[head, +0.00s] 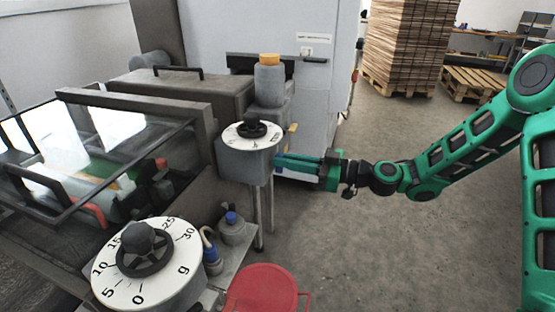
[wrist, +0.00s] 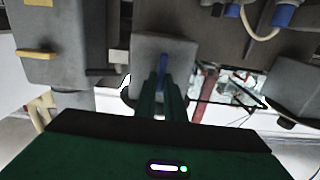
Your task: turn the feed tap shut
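The lever stands lengthwise in that picture, between my two fingertips. My gripper (wrist: 163,85) is up against the housing with a finger on each side of the lever; whether both fingers press on it I cannot tell. In the head view my gripper (head: 278,163) reaches from the right to the side of the grey dial box (head: 243,168); the lever is mostly hidden there.
A large white dial (head: 171,286) stands at the front left. A red stool (head: 262,290) is below my gripper. An orange-capped bottle (head: 269,82) stands behind the dial box. A glass-lidded conveyor (head: 60,150) is at left. The floor at right is open.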

